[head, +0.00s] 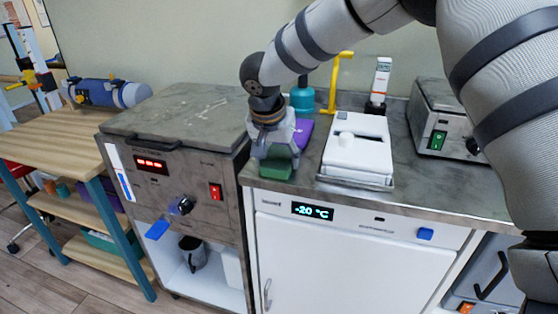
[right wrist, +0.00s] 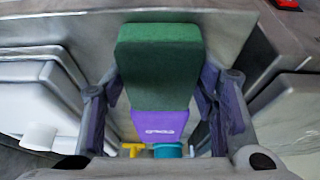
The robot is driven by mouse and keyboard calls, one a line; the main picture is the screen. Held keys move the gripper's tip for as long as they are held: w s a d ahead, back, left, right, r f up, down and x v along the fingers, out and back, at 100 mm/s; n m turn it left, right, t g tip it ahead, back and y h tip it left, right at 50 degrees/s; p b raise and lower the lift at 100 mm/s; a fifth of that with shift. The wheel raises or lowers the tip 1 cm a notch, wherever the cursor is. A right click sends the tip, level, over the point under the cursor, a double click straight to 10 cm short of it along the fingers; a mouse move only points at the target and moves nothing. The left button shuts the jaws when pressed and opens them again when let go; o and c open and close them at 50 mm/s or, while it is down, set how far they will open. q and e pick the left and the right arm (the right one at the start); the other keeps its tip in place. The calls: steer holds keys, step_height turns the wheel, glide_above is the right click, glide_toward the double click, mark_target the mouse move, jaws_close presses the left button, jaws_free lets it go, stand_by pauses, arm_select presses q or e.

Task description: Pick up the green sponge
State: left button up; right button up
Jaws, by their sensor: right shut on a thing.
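The green sponge (head: 276,169) is at the front left edge of the steel counter in the head view. My right gripper (head: 277,150) reaches down over it, and its fingers are shut on the sponge. In the right wrist view the sponge (right wrist: 160,68) sits between the two fingers of the gripper (right wrist: 160,95). A purple object (right wrist: 162,122) lies behind it, and it also shows in the head view (head: 302,132). I cannot tell whether the sponge still touches the counter. My left gripper is not in view.
A white box-shaped device (head: 357,150) stands close to the right of the sponge. A teal bottle (head: 302,98), a yellow hooked object (head: 338,80) and a white device with a small display (head: 380,82) stand behind. A raised steel unit (head: 180,112) is at left.

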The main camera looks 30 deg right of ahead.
mark_target(279, 154)
steer(key=shift+r, duration=0.3)
step_height(279, 154, up, 3)
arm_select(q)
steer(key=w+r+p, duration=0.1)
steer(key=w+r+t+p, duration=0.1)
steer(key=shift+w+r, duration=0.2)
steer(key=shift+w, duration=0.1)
arm_select(e)
steer(key=s+a+r, duration=0.6)
steer(key=s+r, duration=0.3)
steer(key=s, duration=0.3)
steer(key=shift+s+r, duration=0.2)
steer(key=shift+s, duration=0.2)
steer(key=shift+o, duration=1.2)
steer(key=c, duration=0.5)
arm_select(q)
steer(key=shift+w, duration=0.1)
